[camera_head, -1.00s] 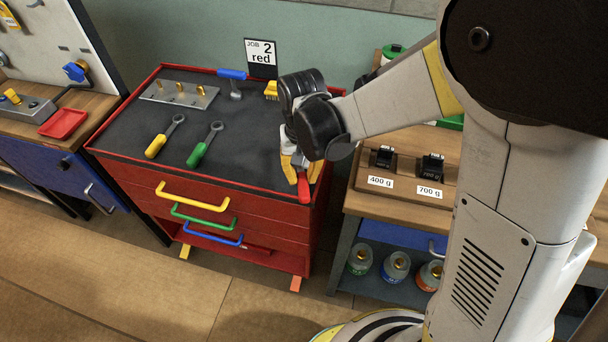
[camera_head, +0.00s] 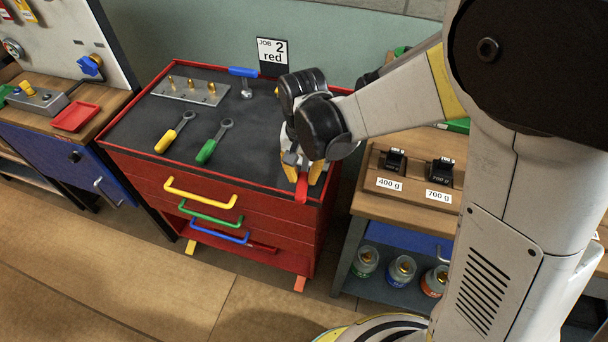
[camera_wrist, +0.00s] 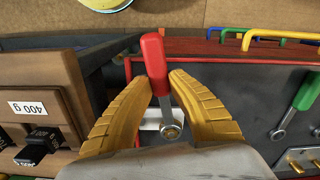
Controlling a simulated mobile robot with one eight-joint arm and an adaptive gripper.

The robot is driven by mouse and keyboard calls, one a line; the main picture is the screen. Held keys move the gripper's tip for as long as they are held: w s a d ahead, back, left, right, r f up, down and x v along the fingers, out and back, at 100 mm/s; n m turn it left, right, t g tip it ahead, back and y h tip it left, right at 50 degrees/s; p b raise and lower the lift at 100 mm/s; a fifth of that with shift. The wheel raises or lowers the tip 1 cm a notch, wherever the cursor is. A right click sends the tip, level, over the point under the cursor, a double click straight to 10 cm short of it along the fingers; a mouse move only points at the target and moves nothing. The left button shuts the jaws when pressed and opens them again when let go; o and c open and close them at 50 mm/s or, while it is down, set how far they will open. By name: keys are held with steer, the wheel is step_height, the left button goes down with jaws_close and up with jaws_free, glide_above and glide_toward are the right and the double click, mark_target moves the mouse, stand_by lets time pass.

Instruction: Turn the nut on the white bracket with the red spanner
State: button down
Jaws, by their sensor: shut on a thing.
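My gripper (camera_head: 302,172) is at the front right corner of the red cabinet's dark top. Its yellow fingers are shut on the red spanner (camera_head: 302,190). In the wrist view the red handle (camera_wrist: 155,60) rises between the fingertips, and the grey ring end (camera_wrist: 171,131) lies lower, between the fingers. A white piece (camera_wrist: 150,121), perhaps the white bracket, shows beside the ring end, partly hidden by the fingers. I cannot tell whether the ring is around a nut. In the head view my gripper hides this spot.
A yellow spanner (camera_head: 175,132) and a green spanner (camera_head: 214,141) lie on the cabinet top (camera_head: 150,117). Behind them are a grey plate (camera_head: 172,92) with brass fittings and a blue-handled tool (camera_head: 244,80). A wooden bench with weights (camera_head: 395,160) stands close on the right.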

steer(key=shift+w+a+m, duration=0.15)
steer(key=shift+a+m, duration=0.65)
steer(key=shift+w+a+m, duration=0.25)
steer(key=shift+a+m, duration=0.3)
steer(key=shift+m, duration=0.05)
steer(key=shift+a+m, duration=0.2)
steer(key=shift+m, duration=0.1)
steer(key=shift+w, duration=0.1)
